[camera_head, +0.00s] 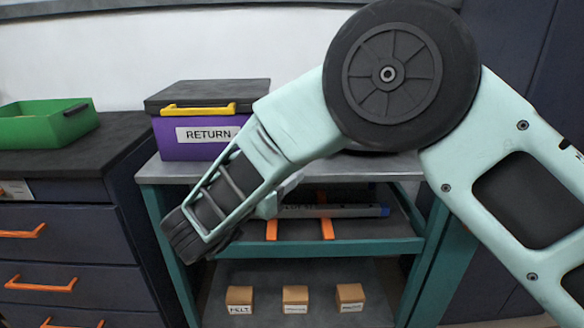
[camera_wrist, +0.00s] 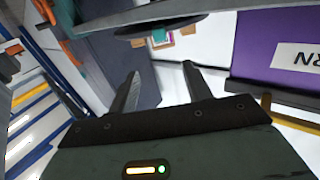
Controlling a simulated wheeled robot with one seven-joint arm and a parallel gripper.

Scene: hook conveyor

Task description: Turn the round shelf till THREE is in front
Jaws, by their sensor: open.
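A dark, thin disc (camera_wrist: 160,25), which may be the round shelf, shows at the top of the wrist view. A teal post and small tan and pink things show below its edge. I can read no THREE label in either view. My gripper (camera_wrist: 160,70) is open, with nothing between its two dark fingers. The disc lies beyond the fingertips in the picture, and I see no contact. In the head view my bent arm covers the middle of the scene, and the fingers cannot be made out. I cannot clearly identify the round shelf there.
A purple RETURN box (camera_head: 176,152) with a yellow handle stands on a grey-topped teal cart (camera_head: 153,172). A grey bar (camera_head: 350,211) lies on the cart's middle shelf. Small labelled boxes (camera_head: 295,299) stand below. A green tray (camera_head: 35,130) sits on dark drawers (camera_head: 70,255).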

